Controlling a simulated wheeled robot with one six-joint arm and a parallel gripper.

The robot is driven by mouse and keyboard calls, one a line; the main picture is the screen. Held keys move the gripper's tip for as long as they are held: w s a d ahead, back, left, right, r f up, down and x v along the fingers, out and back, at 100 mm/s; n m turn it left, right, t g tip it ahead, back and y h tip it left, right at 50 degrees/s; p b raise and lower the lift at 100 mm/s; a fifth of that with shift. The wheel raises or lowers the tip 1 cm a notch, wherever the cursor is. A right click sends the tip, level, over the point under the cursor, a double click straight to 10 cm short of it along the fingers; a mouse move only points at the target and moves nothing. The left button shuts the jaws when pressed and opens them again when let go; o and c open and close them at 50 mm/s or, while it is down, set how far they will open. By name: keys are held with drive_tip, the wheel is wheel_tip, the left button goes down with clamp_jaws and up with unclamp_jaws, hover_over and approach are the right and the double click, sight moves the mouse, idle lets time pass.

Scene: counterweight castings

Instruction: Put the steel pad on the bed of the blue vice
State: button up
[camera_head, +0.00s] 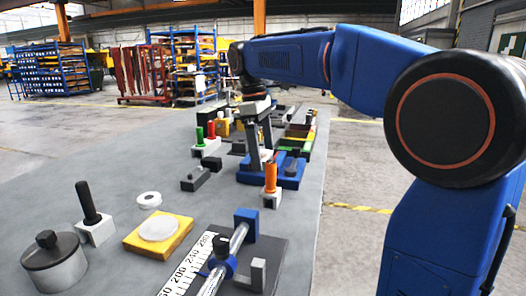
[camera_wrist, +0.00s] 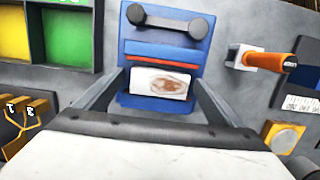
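The blue vice (camera_head: 286,178) stands on the grey table under my gripper. In the wrist view the blue vice (camera_wrist: 168,52) fills the upper middle, with a dark grey bar handle across its far end. The steel pad (camera_wrist: 160,83) is a pale rectangular block with a brown stain. It sits between my gripper's fingertips (camera_wrist: 161,78), which lie close against its left and right sides, over the near part of the vice. In the head view my gripper (camera_head: 261,163) points down at the vice. The pad's underside is hidden, so I cannot tell whether it touches the bed.
An orange-handled block (camera_head: 271,185) stands close to the vice's near side. A dark grey clamp (camera_head: 196,179) lies to its left. A yellow block with a pale disc (camera_head: 158,228) and a ruler fixture (camera_head: 245,225) are nearer. Green and yellow bins (camera_wrist: 68,38) show in the wrist view.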

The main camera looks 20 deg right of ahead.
wheel_tip(320, 180, up, 12)
drive_tip(key=w+a, duration=0.1)
drive_tip(key=shift+a, duration=0.25)
idle(0.4)
